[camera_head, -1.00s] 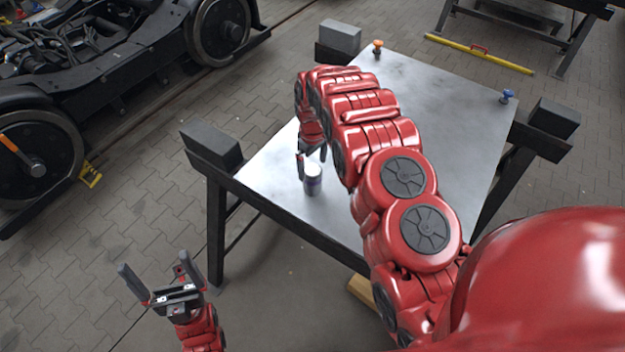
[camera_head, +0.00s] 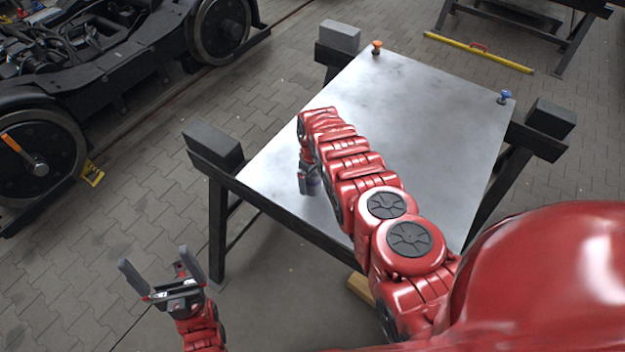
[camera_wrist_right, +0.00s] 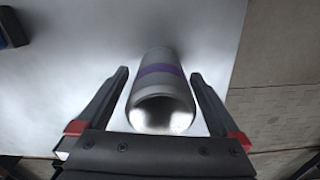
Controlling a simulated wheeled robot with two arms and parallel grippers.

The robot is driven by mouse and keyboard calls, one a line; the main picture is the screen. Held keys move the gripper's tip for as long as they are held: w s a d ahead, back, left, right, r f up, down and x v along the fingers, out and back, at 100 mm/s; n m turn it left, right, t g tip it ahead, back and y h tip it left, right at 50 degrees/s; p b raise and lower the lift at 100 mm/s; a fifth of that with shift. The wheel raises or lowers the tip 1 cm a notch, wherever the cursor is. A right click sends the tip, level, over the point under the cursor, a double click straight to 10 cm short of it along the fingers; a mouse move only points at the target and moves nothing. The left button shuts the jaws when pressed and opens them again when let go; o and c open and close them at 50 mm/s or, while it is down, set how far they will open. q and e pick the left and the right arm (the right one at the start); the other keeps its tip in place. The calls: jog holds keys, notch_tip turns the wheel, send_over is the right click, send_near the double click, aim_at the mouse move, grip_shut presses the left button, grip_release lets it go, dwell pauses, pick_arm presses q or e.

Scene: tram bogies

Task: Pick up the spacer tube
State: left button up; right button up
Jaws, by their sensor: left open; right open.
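The spacer tube (camera_wrist_right: 161,88) is a silver cylinder with a purple band, its open end facing the camera in the right wrist view. It stands on the grey metal tabletop (camera_head: 410,110) near its front left edge. In the head view my right gripper (camera_head: 310,180) is over the tube and hides most of it. In the right wrist view the right gripper (camera_wrist_right: 160,82) is open, with one finger on each side of the tube and gaps showing between. My left gripper (camera_head: 160,265) is open and empty, off the table at the lower left.
An orange knob (camera_head: 376,47) and a blue knob (camera_head: 504,97) stand at the far corners of the tabletop. Dark trestle blocks (camera_head: 213,144) flank the table. A bogie (camera_head: 100,60) stands at the upper left. The rest of the tabletop is clear.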

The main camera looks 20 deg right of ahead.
jog(key=shift+f, duration=0.3)
jog(key=shift+s, duration=0.1)
jog(key=c, duration=1.5)
jog(key=shift+o, duration=0.2)
jog(key=shift+r, duration=0.2)
